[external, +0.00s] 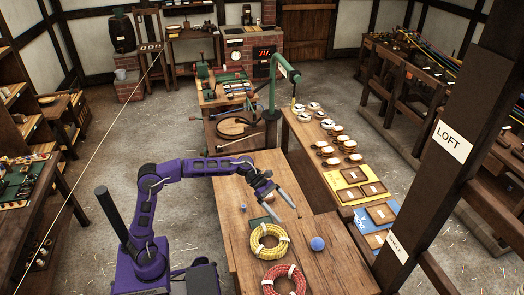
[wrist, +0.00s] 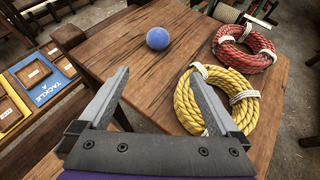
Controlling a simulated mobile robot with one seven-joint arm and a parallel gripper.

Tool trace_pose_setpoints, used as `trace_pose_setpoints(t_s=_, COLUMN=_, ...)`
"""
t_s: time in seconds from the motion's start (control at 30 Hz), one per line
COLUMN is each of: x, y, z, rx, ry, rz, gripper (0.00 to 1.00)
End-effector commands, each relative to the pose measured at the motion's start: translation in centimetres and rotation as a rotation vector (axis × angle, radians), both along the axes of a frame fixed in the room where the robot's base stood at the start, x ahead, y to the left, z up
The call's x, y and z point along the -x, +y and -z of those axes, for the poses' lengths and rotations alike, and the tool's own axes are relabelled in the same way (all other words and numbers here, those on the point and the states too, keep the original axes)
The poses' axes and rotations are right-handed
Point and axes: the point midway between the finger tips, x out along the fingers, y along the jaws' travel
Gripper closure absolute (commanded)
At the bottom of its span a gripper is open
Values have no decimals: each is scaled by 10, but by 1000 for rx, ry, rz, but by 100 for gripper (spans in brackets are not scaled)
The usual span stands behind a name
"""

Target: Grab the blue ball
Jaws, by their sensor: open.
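In the wrist view the ball (wrist: 158,38) sits at the top middle, beyond the fingertips. My gripper (external: 284,200) is open and empty above the table, with its fingers pointing down toward the right. In the wrist view my gripper (wrist: 158,85) shows both fingers wide apart, with bare wood between them. The ball is apart from the fingers.
A yellow rope coil (external: 256,250) lies left of the ball, with one finger overlapping it in the wrist view. A red rope coil (external: 271,286) lies nearer the camera. Wood around the ball is clear.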

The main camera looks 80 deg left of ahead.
Motion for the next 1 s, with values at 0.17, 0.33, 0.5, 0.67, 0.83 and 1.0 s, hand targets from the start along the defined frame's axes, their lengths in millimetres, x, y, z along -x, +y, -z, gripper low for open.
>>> trace_pose_setpoints(t_s=0.17, x=-17, y=-28, z=19, rx=1, ry=1, rz=8, gripper=2)
trace_pose_setpoints(t_s=0.33, x=-35, y=-56, z=36, rx=0, ry=0, rz=9, gripper=2)
trace_pose_setpoints(t_s=0.5, x=-49, y=-77, z=49, rx=-2, ry=-1, rz=8, gripper=2)
trace_pose_setpoints(t_s=0.67, x=-55, y=-85, z=54, rx=-1, ry=-1, rz=6, gripper=2)
trace_pose_setpoints(t_s=0.83, x=-67, y=-97, z=57, rx=0, ry=-1, rz=9, gripper=2)
trace_pose_setpoints(t_s=1.0, x=-84, y=-115, z=65, rx=-1, ry=-1, rz=9, gripper=2)
